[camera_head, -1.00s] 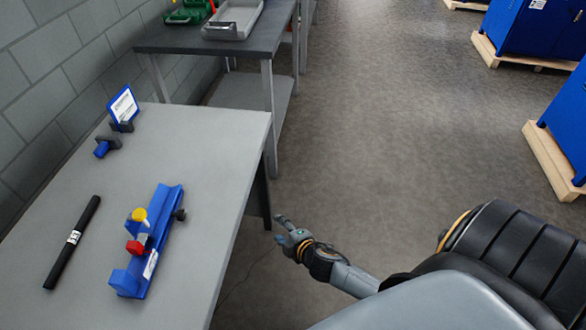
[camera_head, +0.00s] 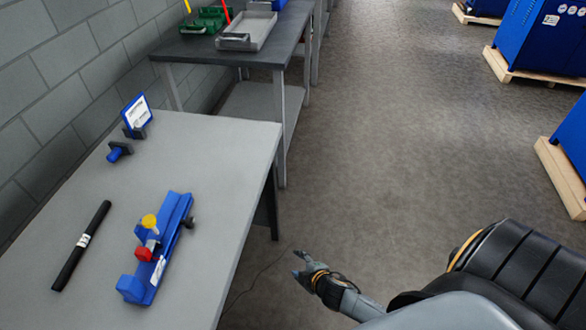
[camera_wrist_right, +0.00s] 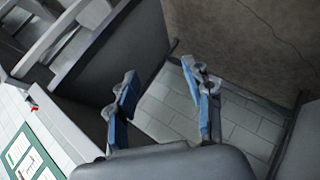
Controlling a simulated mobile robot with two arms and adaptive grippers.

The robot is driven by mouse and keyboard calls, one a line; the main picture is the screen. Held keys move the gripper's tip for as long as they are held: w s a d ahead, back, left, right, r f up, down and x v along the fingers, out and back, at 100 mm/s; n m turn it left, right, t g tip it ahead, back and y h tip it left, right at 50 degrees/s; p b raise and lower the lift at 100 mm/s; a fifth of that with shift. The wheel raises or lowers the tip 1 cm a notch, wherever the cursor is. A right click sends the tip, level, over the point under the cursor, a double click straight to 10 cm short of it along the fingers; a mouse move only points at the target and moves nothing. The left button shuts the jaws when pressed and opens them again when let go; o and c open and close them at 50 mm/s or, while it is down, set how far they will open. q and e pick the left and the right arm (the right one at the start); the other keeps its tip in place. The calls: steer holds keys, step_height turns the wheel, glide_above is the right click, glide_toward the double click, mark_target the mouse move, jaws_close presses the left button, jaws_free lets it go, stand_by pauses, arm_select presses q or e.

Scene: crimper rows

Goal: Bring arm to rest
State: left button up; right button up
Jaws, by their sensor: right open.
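My right gripper (camera_head: 305,268) is open and empty. It hangs over the floor to the right of the near grey table (camera_head: 215,150), apart from it. In the right wrist view its two blue-padded fingers (camera_wrist_right: 165,105) stand apart with nothing between them. On the near table lie a blue fixture (camera_head: 165,245) with a yellow knob and a red part, and a black rod (camera_head: 82,245) with a white label. My left gripper is not in view.
A blue-framed sign (camera_head: 137,114) stands at the table's back by the wall. A second table (camera_head: 235,52) holds a grey tray (camera_head: 248,30) and green bins (camera_head: 207,20). Blue cabinets (camera_head: 540,40) on wooden pallets stand at the right. The floor (camera_head: 400,140) between is clear.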

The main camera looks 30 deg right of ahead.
steer(key=s+a+f+m+g, duration=0.1)
steer(key=s+f+m+g, duration=0.2)
steer(key=s+f, duration=0.4)
steer(key=s+a+f+m+g, duration=0.1)
steer(key=s+f+m+g, duration=0.2)
steer(key=s+f, duration=0.4)
steer(key=s+a+f+m+g, duration=0.2)
steer(key=s+f, duration=0.5)
steer(key=s, duration=1.3)
steer(key=shift+m+g, duration=0.5)
steer(key=shift+m, duration=0.3)
